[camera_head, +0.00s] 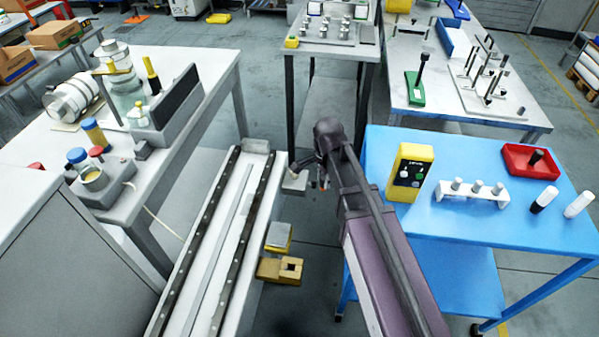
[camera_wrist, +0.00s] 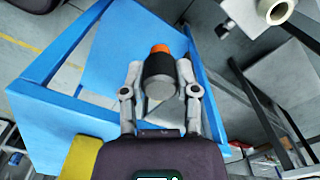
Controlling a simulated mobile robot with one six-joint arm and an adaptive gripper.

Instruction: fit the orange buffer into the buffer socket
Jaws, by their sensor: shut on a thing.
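The orange buffer (camera_wrist: 160,77) is a dark cylinder with a grey near end and an orange far end. It sits between the fingers of my gripper (camera_wrist: 160,70) in the wrist view, and they are shut on its sides. In the wrist view a pale round ring (camera_wrist: 277,11) on a light bracket is at the upper right, apart from the buffer. It looks like the socket, but I cannot be sure. In the head view my arm hides most of the gripper, beside a small pale plate (camera_head: 293,184) at the rail bench's right side.
The long rail bench (camera_head: 226,215) lies left of my arm, with a yellow block with a square hole (camera_head: 268,271) at its side. A blue table (camera_head: 450,222) stands on the right, holding a yellow control box (camera_head: 409,172), a white rack and a red tray (camera_head: 516,164).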

